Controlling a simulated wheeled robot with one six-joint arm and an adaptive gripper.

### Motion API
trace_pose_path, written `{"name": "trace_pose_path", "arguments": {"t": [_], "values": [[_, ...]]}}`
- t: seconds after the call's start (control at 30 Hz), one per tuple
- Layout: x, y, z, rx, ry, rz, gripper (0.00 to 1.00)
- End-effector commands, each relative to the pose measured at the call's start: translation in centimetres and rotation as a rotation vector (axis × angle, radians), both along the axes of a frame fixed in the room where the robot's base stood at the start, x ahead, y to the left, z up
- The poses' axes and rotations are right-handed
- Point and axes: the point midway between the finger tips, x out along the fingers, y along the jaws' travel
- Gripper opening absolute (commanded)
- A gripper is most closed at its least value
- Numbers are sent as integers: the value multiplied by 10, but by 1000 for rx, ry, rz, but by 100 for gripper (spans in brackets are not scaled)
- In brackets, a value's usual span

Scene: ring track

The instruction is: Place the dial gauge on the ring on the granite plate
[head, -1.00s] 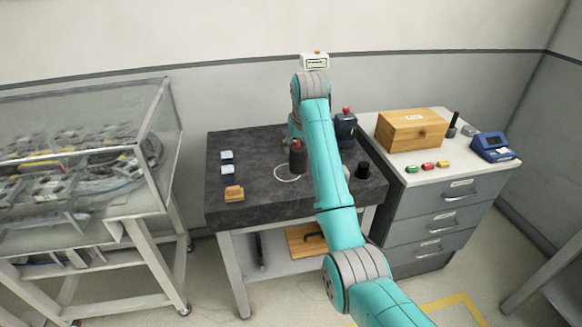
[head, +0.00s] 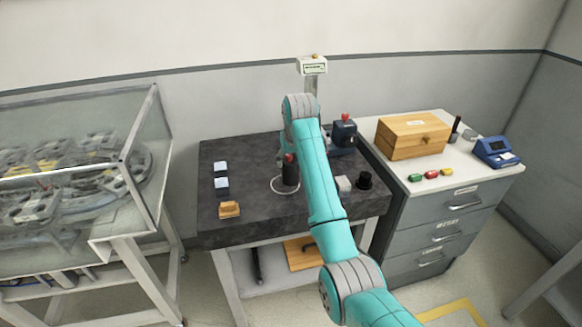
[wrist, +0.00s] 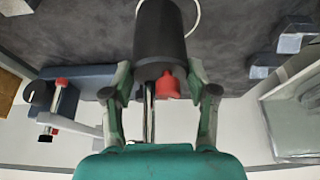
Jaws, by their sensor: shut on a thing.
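The dial gauge appears to be the dark cylinder with a red top (head: 291,174); no dial face shows. In the wrist view the dark cylinder (wrist: 161,35) stands between the fingers of my gripper (wrist: 160,82), which is shut on it. The thin white ring (head: 275,190) is a circle on the dark granite plate (head: 265,212). In the head view the cylinder overlaps the ring's right part. I cannot tell whether its base touches the plate. Part of the ring (wrist: 197,18) shows beside the cylinder in the wrist view. My arm hides some of the plate.
Two pale-topped blocks (head: 221,183) and a wooden block (head: 229,210) are at the plate's left. A blue device with a red knob (head: 344,134), a pale block (head: 343,184) and a black piece (head: 364,181) are at the right. A drawer cabinet (head: 440,215) stands right, a glass-cased table left.

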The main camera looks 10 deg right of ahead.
Motion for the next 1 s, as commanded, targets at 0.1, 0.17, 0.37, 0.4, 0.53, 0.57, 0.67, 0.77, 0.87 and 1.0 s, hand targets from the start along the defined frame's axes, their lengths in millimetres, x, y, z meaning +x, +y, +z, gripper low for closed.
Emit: {"name": "trace_pose_path", "arguments": {"t": [0.1, 0.17, 0.37, 0.4, 0.53, 0.57, 0.67, 0.77, 0.87, 1.0], "values": [[0, 0, -16, 0, 1, 0, 0], [0, 0, -24, 0, 0, 0, 0], [0, 0, -28, 0, -3, 0, 0], [0, 0, -28, 0, -2, 0, 0], [0, 0, -29, 0, -2, 0, 0], [0, 0, -30, 0, -1, 0, 0], [0, 0, -31, 0, 0, 0, 73], [0, 0, -31, 0, 0, 0, 83], [0, 0, -31, 0, 1, 0, 83], [0, 0, -31, 0, 0, 0, 83]]}}
